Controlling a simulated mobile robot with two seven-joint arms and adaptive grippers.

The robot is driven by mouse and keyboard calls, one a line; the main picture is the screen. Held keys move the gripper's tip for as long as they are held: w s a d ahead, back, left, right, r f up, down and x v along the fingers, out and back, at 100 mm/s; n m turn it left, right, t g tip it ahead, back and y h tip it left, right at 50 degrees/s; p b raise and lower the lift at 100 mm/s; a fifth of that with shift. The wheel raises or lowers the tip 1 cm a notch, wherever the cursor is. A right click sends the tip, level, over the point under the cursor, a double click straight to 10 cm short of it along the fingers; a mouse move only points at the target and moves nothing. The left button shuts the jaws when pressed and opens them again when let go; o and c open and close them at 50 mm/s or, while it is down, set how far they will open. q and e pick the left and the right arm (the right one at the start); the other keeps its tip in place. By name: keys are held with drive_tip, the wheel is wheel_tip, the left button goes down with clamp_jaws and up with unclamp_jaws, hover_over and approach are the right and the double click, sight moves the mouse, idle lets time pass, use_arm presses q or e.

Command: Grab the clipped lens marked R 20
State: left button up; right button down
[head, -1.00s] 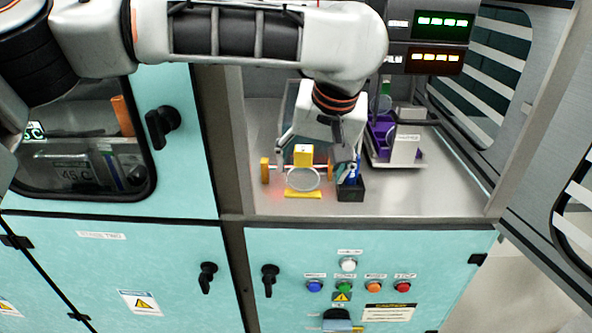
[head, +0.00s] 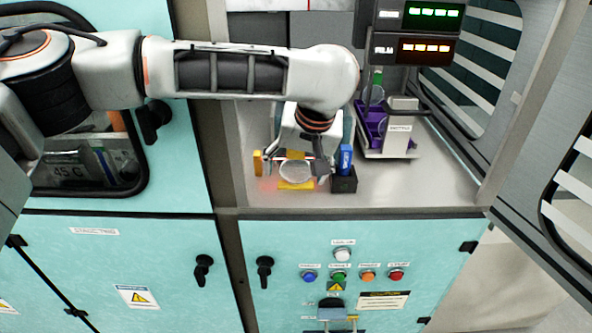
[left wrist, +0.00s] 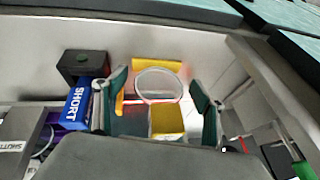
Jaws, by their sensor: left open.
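A round clear lens with a pale rim (head: 296,171) stands by a yellow base on the counter. In the left wrist view the lens (left wrist: 158,85) shows between my fingers, with a yellow block (left wrist: 167,121), apparently its clip, nearer the palm. No R 20 marking is readable. My left gripper (head: 295,162) is open, with one finger on each side of the lens and block. It also shows in the left wrist view (left wrist: 157,98). I cannot tell whether the fingers touch anything. My right gripper is not in view.
A black holder (head: 344,183) with a blue SHORT block (head: 345,159) stands close on the right. An orange-yellow post (head: 257,163) stands on the left. A purple device (head: 371,124) stands behind on the right. The counter (head: 420,187) at front right is clear.

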use_arm(q)
drive_tip(key=c, duration=1.2)
drive_tip(key=shift+r, duration=0.1)
